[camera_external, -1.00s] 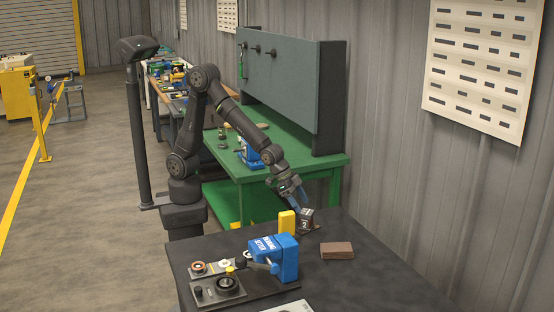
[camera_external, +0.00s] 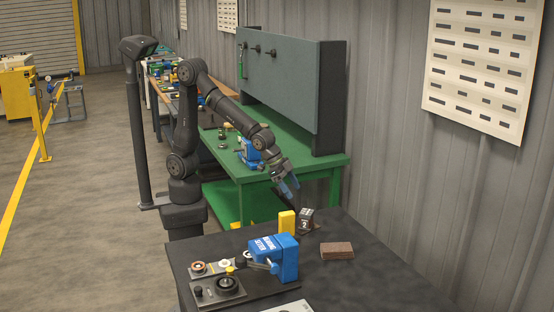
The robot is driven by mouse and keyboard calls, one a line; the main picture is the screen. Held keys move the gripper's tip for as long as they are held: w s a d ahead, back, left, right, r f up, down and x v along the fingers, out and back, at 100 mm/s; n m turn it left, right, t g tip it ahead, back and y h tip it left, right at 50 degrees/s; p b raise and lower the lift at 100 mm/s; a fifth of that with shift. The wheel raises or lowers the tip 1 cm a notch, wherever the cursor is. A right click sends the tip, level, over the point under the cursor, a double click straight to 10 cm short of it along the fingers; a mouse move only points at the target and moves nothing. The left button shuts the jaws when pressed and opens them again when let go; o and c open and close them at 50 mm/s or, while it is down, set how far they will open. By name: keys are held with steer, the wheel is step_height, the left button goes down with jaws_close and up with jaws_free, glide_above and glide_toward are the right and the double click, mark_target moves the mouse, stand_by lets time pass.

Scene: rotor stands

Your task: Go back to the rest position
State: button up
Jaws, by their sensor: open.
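My gripper (camera_external: 289,187) hangs in the air above the far edge of the dark table (camera_external: 370,280), pointing down and to the right. Its jaws are open and nothing is between them. Below it, a dark block with white markings (camera_external: 305,221) stands on the table, apart from the jaws. My arm is bent, with its elbow high above its base.
A yellow block (camera_external: 286,221) stands beside the marked block. A blue machine (camera_external: 273,257) on a dark plate with round parts sits in front. A brown block (camera_external: 337,250) lies to the right. A green bench (camera_external: 290,155) with a grey back panel (camera_external: 285,85) stands behind.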

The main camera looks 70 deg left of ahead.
mark_target(306, 211)
steer(key=x, duration=1.2)
steer(key=shift+r, duration=0.1)
steer(key=shift+s+r, duration=0.1)
steer(key=v, duration=1.2)
steer(key=x, duration=1.2)
step_height(306, 211, up, 21)
steer(key=s+d+m+g, duration=0.1)
steer(key=s+d, duration=0.4)
steer(key=d, duration=0.5)
steer(key=s+d+m+h, duration=0.1)
steer(key=s+d, duration=0.4)
steer(key=d, duration=0.5)
steer(key=s+d+r+m+g, duration=0.1)
steer(key=s+d+m, duration=0.2)
steer(key=d, duration=0.7)
steer(key=shift+s+d+g+h, duration=0.3)
steer(key=shift+s+d, duration=0.05)
steer(key=shift+s, duration=0.7)
